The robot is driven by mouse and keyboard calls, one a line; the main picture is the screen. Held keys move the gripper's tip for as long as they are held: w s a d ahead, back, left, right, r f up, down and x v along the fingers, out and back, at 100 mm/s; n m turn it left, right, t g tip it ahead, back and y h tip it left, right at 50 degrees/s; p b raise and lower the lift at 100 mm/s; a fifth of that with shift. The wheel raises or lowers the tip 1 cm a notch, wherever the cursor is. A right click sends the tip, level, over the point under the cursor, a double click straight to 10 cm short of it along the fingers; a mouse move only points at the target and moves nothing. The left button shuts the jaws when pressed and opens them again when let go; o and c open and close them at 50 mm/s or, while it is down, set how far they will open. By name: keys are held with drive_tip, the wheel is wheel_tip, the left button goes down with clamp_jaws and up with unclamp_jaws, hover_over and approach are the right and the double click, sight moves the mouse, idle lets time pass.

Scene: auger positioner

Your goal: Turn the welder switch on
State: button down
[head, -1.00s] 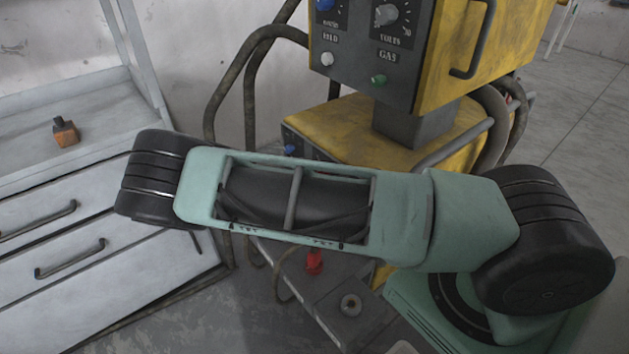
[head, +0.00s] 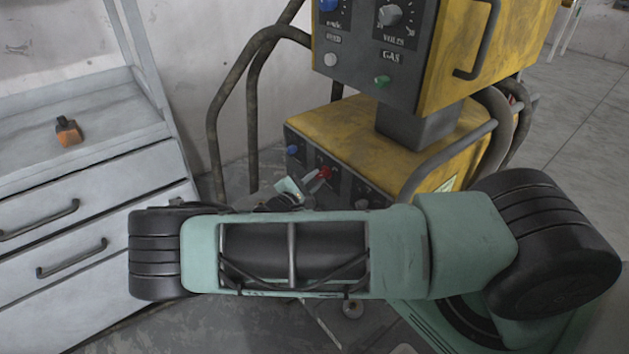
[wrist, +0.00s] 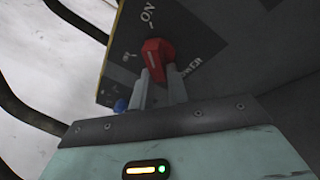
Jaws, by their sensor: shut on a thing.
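The welder is a yellow and dark grey machine (head: 370,130) in the middle of the head view. Its red power switch (head: 323,173) is on the lower front panel, and it also shows in the wrist view (wrist: 153,56). My gripper (head: 308,182) is at this panel; in the wrist view its two fingers (wrist: 160,84) are shut on the red switch. The label "ON" (wrist: 148,14) lies above the switch there, and "POWER" lies to its right, partly covered. I cannot tell the switch's exact setting.
A blue knob (head: 292,149) sits left of the switch. The upper box has more knobs (head: 390,15) and a handle. Bent pipes (head: 212,110) stand at the left. A white drawer cabinet (head: 95,185) bears a small orange-and-black object (head: 68,131).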

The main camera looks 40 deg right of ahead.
idle(0.3)
drive_tip(key=c, duration=1.4)
unclamp_jaws()
drive_tip(key=shift+o, duration=0.2)
drive_tip(key=shift+a, duration=0.1)
drive_tip(key=v, duration=1.7)
drive_tip(key=shift+a, duration=0.15)
drive_tip(key=shift+s, duration=0.1)
